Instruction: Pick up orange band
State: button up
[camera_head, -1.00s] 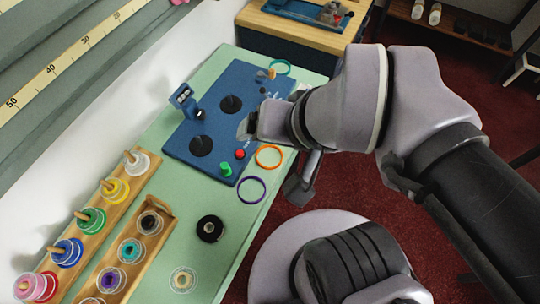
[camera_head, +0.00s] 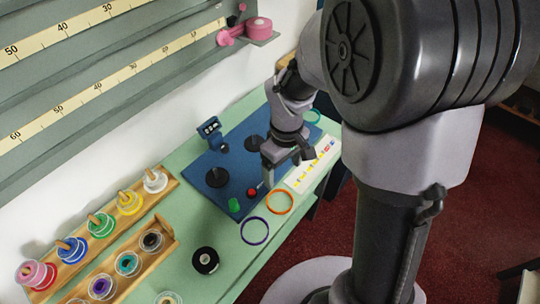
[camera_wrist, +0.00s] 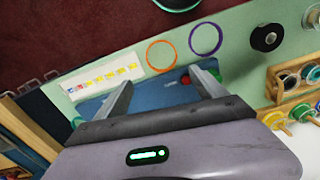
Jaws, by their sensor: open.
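The orange band (camera_head: 279,190) is a thin ring lying flat on the green counter (camera_head: 190,233), just off the blue board's front edge. It also shows in the wrist view (camera_wrist: 147,55), beyond my fingertips. My gripper (camera_head: 288,160) hangs above the blue board (camera_head: 207,192), behind and a little right of the band in the head view. In the wrist view my gripper (camera_wrist: 162,84) has its two fingers wide apart with nothing between them. The band is apart from both fingers. A purple ring (camera_head: 254,231) lies beside the orange band.
A white strip with coloured marks (camera_head: 314,164) lies on the counter right of the band. A black spool (camera_head: 205,260) and racks of coloured spools (camera_head: 130,203) are to the left.

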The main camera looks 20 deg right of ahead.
aim_at(280, 203)
notch_tip(280, 203, down, 16)
jog(key=b, duration=0.7)
jog(key=shift+s+a+r, duration=0.1)
jog(key=shift+a+r, duration=0.05)
jog(key=shift+r, duration=0.2)
jog(key=c, duration=1)
